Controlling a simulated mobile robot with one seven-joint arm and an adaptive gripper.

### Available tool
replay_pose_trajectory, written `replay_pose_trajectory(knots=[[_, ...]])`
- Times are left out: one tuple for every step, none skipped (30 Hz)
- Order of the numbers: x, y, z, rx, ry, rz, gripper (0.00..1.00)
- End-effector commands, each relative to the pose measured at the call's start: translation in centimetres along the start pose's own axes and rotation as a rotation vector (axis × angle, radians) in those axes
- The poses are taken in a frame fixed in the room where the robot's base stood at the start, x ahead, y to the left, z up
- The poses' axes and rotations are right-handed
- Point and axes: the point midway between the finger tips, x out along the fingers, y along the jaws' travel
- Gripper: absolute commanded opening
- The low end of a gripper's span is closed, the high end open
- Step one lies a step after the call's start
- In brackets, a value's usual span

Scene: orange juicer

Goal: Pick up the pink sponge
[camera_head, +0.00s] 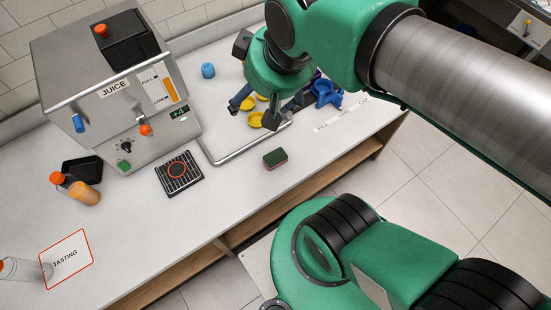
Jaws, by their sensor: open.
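A small block that looks like a sponge (275,158) lies on the white counter near its front edge. Its top is dark green and its lower side is pinkish. It is the only sponge-like thing I can make out. My gripper (266,108) is open, with its fingers pointing down over the metal-rimmed area behind the sponge. It appears apart from the sponge and holds nothing that I can see. My arm hides part of the counter behind it.
Yellow pieces (254,120) lie under my gripper, and a blue object (326,93) is to its right. The juicer (118,90), black drip grate (180,174) and orange bottle (76,188) stand left. The counter around the sponge is clear.

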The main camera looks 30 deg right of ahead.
Motion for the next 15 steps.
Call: replay_pose_trajectory(knots=[[1.0,0.2,0.0,-0.032,-0.016,0.001,0.84],[1.5,0.3,-0.1,-0.057,-0.024,0.002,0.84],[2.4,0.5,-0.1,-0.095,-0.039,0.001,0.84],[3.1,0.7,-0.2,-0.126,-0.051,0.001,0.84],[3.8,0.9,-0.2,-0.159,-0.061,0.0,0.84],[4.9,1.1,-0.3,-0.209,-0.077,-0.002,0.84],[5.8,1.3,-0.3,-0.247,-0.091,-0.004,0.84],[6.7,1.6,-0.3,-0.288,-0.105,-0.008,0.84],[8.0,1.9,-0.3,-0.343,-0.123,-0.013,0.84],[8.9,2.1,-0.2,-0.384,-0.136,-0.018,0.84],[9.8,2.4,-0.2,-0.427,-0.15,-0.024,0.84],[11.1,2.7,0.0,-0.484,-0.167,-0.033,0.84],[12.1,2.9,0.1,-0.526,-0.181,-0.041,0.84],[13.0,3.2,0.2,-0.568,-0.193,-0.049,0.84],[14.3,3.5,0.5,-0.623,-0.209,-0.061,0.84]])
